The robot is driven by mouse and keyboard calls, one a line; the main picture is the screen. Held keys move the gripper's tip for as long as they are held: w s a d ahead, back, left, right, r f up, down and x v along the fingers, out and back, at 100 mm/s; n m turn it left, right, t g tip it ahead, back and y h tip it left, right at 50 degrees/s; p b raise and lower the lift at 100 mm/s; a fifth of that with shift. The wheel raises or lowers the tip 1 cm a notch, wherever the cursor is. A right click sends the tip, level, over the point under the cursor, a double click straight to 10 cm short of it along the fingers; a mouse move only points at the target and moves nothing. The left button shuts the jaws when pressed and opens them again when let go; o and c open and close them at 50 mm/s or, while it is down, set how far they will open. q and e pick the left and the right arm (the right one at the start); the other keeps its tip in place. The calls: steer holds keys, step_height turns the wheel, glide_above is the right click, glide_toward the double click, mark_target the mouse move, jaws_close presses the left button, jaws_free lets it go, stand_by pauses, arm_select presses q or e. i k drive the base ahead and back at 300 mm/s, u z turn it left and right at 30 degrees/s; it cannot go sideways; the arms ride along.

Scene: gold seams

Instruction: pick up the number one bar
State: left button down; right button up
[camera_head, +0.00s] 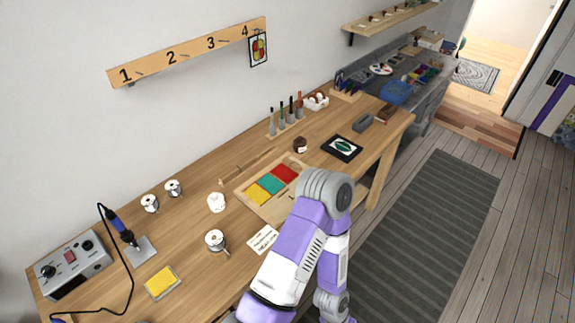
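A wooden wall board (190,52) at the upper left carries the black numerals 1 to 4, with a short peg beside the numerals. The numeral 1 is at its left end, and no loose bar hangs under it. A small framed picture hangs under the 4. I cannot tell which thing is the number one bar. A thin wooden strip (245,166) lies on the workbench behind a tray of coloured tiles (248,204). My purple and white arm rises from the bottom centre in front of the bench. Neither gripper shows.
The wooden workbench (190,217) holds a soldering station (75,264), a soldering iron in its stand, a yellow sponge (162,283), white-and-metal spools, a paper card and a dark framed picture (342,149). Tools stand at the back. A striped rug lies on the floor to the right.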

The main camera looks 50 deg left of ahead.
mark_target(240, 168)
steer(key=z, duration=0.15)
steer(key=i, duration=0.85)
steer(key=u, duration=2.9)
